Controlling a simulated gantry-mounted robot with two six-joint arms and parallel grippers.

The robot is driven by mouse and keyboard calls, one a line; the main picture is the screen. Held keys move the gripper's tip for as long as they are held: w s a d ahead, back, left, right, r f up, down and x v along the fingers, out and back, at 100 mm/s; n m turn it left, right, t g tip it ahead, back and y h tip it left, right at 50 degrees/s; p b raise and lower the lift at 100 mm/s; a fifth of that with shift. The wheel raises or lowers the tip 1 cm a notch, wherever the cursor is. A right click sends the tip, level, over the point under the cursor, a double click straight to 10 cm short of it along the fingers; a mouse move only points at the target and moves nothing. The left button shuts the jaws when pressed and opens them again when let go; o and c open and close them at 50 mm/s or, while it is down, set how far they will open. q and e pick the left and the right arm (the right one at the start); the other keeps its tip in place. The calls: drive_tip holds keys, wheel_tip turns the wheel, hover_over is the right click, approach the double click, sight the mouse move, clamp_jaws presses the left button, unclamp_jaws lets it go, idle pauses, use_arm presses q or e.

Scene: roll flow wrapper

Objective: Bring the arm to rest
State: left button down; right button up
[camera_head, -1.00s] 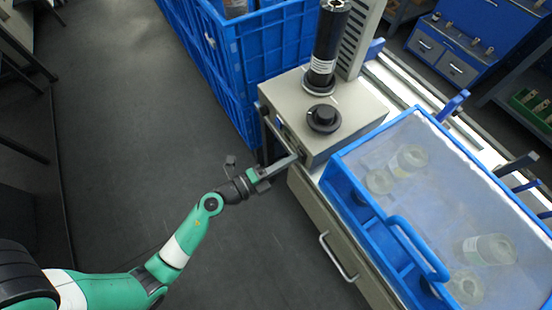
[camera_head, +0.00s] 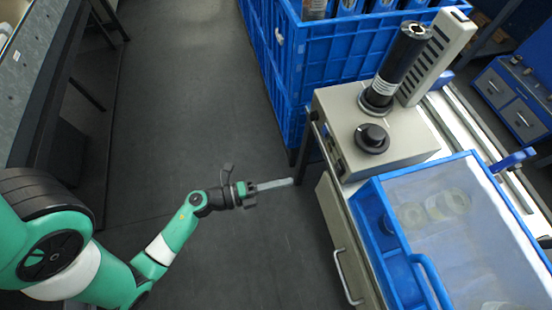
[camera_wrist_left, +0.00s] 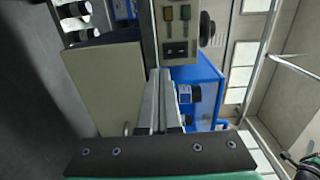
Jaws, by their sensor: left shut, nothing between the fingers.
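My left gripper (camera_head: 272,186) is at the end of the green and white left arm, over the open floor to the left of the machine bench. Its fingers are shut with nothing between them and point right, toward the gap beside the cabinet. It appears to touch nothing. In the left wrist view the closed fingers (camera_wrist_left: 160,100) point toward the machine's front panel (camera_wrist_left: 178,32), which has a green and an orange switch. My right gripper is not in view.
The beige machine (camera_head: 335,125) with a black roll (camera_head: 402,65) and black knob (camera_head: 371,138) stands right of the gripper. A blue-framed clear cover (camera_head: 455,215) is in front of it. Blue crates (camera_head: 345,50) stand behind. The dark floor (camera_head: 190,90) at left is clear.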

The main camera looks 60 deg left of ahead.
use_arm(q)
drive_tip(key=shift+s+a+f, duration=0.1)
drive_tip(key=shift+s+a, duration=0.1)
drive_tip(key=shift+s, duration=0.7)
